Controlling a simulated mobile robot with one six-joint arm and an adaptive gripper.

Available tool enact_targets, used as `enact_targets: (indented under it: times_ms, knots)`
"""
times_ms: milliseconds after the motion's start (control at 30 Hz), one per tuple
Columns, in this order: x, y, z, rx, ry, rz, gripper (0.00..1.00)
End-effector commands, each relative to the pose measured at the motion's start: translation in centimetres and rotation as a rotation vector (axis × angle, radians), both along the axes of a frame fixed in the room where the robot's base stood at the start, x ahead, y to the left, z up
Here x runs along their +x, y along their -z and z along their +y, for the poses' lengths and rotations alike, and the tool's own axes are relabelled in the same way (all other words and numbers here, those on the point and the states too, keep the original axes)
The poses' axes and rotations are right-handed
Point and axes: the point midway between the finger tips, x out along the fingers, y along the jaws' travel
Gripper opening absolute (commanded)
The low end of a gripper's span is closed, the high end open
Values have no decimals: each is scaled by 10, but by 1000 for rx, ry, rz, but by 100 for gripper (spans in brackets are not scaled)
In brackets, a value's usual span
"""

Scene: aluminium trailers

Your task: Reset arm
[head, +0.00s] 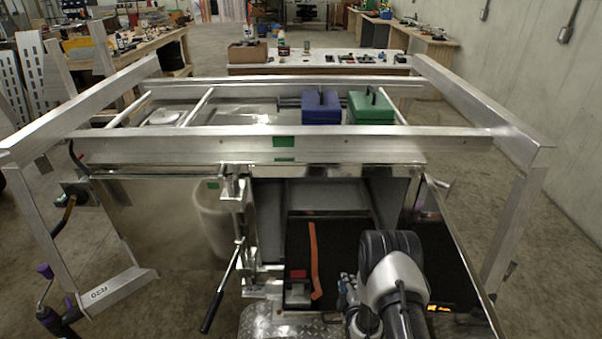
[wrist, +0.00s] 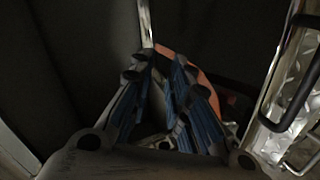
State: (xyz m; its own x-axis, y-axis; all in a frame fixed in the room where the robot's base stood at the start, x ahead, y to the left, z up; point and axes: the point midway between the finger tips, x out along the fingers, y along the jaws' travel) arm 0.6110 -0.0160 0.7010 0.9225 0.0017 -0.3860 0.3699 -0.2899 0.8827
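My gripper (head: 347,288) is low at the front of the trailer's dark open compartment, partly hidden by my arm in the head view. In the wrist view my gripper (wrist: 163,62) shows blue-padded fingers with a gap between them and nothing held that I can see. An orange strap (head: 314,262) hangs in the compartment to the left of the gripper. The strap also shows just beyond the fingertips in the wrist view (wrist: 180,58); whether they touch is unclear.
The aluminium trailer frame (head: 290,147) spans above and around my arm. A black-handled lever (head: 220,290) stands left of the compartment. Bright tread plate (wrist: 285,110) lies close on the right in the wrist view.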

Motion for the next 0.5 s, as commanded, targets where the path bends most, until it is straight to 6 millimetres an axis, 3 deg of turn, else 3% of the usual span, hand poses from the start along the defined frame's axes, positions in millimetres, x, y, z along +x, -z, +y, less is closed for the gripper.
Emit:
enact_targets:
  times_ms: [33, 200, 367, 500]
  knots:
    - [16, -29, 0, 35, 15, 12, 17]
    - [41, -105, -1, 164, 83, 102, 17]
    - [40, -179, 0, 281, 159, 186, 17]
    - [21, -241, 1, 381, 234, 257, 17]
